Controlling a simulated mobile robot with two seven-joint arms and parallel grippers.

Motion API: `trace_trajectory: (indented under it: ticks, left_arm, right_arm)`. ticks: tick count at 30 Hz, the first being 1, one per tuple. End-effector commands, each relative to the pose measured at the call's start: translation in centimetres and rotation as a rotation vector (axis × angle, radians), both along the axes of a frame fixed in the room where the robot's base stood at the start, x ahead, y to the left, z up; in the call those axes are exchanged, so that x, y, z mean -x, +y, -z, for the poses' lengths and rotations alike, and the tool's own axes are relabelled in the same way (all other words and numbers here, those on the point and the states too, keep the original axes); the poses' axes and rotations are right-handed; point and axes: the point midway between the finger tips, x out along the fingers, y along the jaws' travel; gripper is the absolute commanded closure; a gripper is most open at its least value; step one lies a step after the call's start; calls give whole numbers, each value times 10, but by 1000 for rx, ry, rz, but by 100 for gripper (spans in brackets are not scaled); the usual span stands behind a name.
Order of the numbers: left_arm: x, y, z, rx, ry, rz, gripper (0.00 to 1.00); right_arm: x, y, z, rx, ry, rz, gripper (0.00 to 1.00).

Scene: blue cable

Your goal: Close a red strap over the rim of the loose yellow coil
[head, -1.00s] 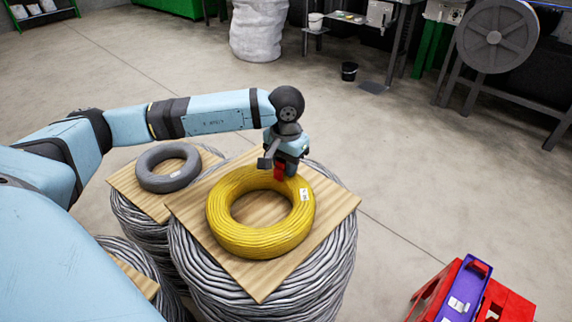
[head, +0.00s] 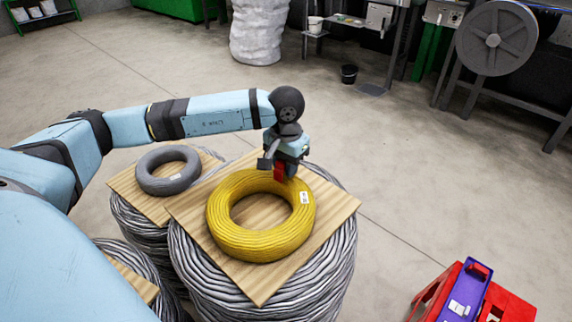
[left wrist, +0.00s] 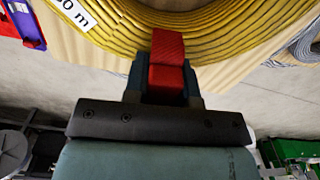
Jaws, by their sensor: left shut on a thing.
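The yellow coil (head: 240,240) lies flat on a square wooden board (head: 335,205) on top of a large grey cable stack. My left gripper (head: 282,168) is at the coil's far right rim, pointing down. It is shut on a red strap (head: 280,171). In the left wrist view the red strap (left wrist: 167,65) stands between the fingers (left wrist: 166,80), its end overlapping the edge of the yellow coil (left wrist: 210,30). I cannot tell whether the strap is closed around the rim. A white label (head: 304,196) is on the coil. My right gripper is not in view.
A grey coil (head: 168,182) lies on another board to the left. A red and purple case (head: 468,290) stands at the lower right. A black bucket (head: 349,73) and a machine with a large wheel (head: 497,38) stand at the back. Open floor lies to the right.

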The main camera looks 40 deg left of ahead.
Motion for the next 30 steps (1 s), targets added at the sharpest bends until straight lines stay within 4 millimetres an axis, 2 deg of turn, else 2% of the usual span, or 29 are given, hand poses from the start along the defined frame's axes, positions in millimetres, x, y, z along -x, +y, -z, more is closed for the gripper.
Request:
trace_trajectory:
  ticks: [30]
  left_arm:
    - [0, 0, 7, 0, 0, 0, 96]
  right_arm:
    - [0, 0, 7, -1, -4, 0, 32]
